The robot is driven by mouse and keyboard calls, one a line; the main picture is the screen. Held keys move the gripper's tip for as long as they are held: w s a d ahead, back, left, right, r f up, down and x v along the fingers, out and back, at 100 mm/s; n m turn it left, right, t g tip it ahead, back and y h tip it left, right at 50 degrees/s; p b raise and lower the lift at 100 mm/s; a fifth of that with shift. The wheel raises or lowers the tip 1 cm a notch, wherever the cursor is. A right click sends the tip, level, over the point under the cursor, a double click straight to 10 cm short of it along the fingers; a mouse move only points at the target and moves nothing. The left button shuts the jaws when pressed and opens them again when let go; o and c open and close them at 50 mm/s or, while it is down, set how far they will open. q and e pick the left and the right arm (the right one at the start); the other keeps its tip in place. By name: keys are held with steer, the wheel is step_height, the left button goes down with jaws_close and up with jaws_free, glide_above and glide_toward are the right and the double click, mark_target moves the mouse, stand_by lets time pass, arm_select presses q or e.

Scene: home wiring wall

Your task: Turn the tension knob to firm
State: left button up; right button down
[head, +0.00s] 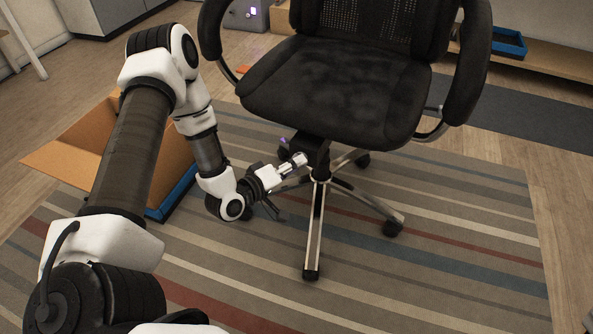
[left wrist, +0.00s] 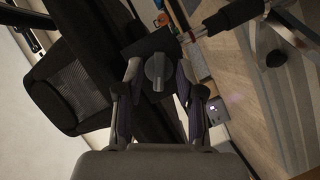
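The black office chair (head: 335,85) stands on the striped rug. In the left wrist view, the grey round tension knob (left wrist: 155,70) with its raised grip bar sits on the dark housing under the seat. My left gripper (head: 298,160) reaches in under the seat from the left, close to the housing (head: 316,150). In the left wrist view its fingers (left wrist: 158,76) are spread on both sides of the knob, with a visible gap on each side. The knob is hidden or too small in the head view. My right gripper is in neither view.
The chair's metal star base (head: 316,230) with black casters spreads below the gripper. An open cardboard box (head: 70,150) and a blue tray (head: 172,193) lie at the left behind my arm. A wooden bench (head: 540,62) stands at the back right. The rug in front is clear.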

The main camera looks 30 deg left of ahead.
arm_select(q)
steer(key=shift+w+d, duration=0.1)
steer(key=shift+w, duration=0.35)
jaws_close()
